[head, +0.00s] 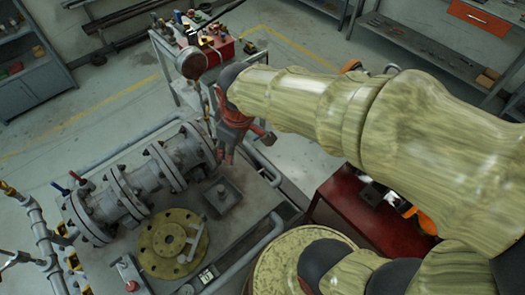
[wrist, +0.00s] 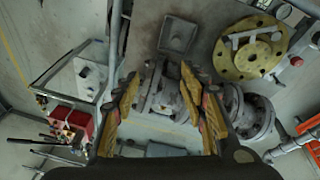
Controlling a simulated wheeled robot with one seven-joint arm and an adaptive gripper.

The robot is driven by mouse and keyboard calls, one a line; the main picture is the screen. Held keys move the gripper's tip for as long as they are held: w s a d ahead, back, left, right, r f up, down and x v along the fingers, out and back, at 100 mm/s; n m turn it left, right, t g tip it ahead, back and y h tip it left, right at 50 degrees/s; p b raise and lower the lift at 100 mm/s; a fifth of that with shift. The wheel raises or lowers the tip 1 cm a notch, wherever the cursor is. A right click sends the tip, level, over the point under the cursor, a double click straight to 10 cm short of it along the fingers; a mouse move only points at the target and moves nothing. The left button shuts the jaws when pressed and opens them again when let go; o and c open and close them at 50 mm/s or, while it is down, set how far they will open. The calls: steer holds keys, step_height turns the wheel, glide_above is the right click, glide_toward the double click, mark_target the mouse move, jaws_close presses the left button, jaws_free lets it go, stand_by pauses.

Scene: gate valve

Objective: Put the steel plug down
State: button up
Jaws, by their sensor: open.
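My gripper (head: 232,140) hangs over the right end of the grey flanged valve body in the head view. In the wrist view my gripper (wrist: 158,80) has its two orange-padded fingers spread apart, with nothing seen held between them. The grey valve body (head: 150,175) lies on the bench below; part of it (wrist: 160,98) shows between the fingers in the wrist view. A grey square tray (head: 231,186) lies beside the valve, and it shows ahead of the fingers in the wrist view (wrist: 180,28). A small dark piece sits at its middle; I cannot tell whether it is the steel plug.
A yellow round flange (head: 155,262) with a grey bar handle lies in front of the valve. A pressure gauge (head: 191,62) stands close behind my gripper. A cart with a red toolbox (head: 217,47) stands at the back. A red cabinet (head: 365,225) is at right.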

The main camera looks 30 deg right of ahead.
steer(key=s+d+r+m+t, duration=0.2)
steer(key=s+r+m, duration=0.4)
steer(key=s, duration=0.4)
steer(key=shift+s+d+r, duration=0.25)
steer(key=shift+d+r, duration=0.35)
steer(key=shift+r, duration=0.3)
step_height(320, 180, down, 4)
steer(key=b, duration=0.4)
steer(key=shift+f, duration=0.1)
